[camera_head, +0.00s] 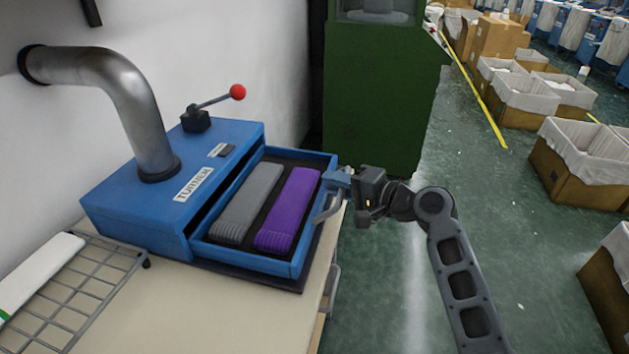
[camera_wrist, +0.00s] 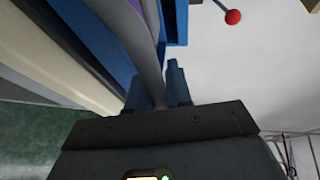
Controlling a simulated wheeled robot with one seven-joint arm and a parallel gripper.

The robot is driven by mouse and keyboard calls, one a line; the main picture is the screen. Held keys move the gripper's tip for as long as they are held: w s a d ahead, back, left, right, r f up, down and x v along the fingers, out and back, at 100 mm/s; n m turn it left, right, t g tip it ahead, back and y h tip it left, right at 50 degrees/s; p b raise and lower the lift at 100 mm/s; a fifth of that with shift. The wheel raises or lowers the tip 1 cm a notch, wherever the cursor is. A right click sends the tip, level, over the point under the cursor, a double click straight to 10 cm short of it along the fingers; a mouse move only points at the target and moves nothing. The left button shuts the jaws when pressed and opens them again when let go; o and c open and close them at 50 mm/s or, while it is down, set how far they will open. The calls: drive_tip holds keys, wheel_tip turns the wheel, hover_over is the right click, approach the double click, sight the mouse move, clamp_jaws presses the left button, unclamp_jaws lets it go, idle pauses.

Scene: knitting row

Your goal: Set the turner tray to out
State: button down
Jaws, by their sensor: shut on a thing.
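A grey knitted piece (camera_head: 247,200) and a purple one (camera_head: 288,208) lie side by side in the tray. A curved grey handle (camera_head: 328,207) is on the tray's outer side. My gripper (camera_head: 337,182) is at this handle, shut on it. In the wrist view the blue fingers (camera_wrist: 159,88) are on both sides of the grey handle (camera_wrist: 147,45).
A lever with a red knob (camera_head: 237,92) is on top of the turner, and a metal pipe (camera_head: 130,100) rises from it. A wire rack (camera_head: 85,290) is at the left. A green cabinet (camera_head: 380,95) stands behind. Boxes (camera_head: 575,165) stand on the floor at the right.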

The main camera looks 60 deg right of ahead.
drive_tip(key=shift+s+d+f, duration=0.1)
drive_tip(key=shift+s+d, duration=0.2)
drive_tip(key=shift+s, duration=0.5)
drive_tip(key=c, duration=1.1)
unclamp_jaws()
drive_tip(key=shift+s, duration=0.1)
drive_tip(key=s, duration=0.2)
drive_tip(key=s+r, duration=0.1)
drive_tip(key=s, duration=0.2)
drive_tip(key=s+b, duration=0.1)
drive_tip(key=s, duration=0.1)
drive_tip(key=shift+s+a+r, duration=0.2)
drive_tip(key=shift+s+r, duration=0.1)
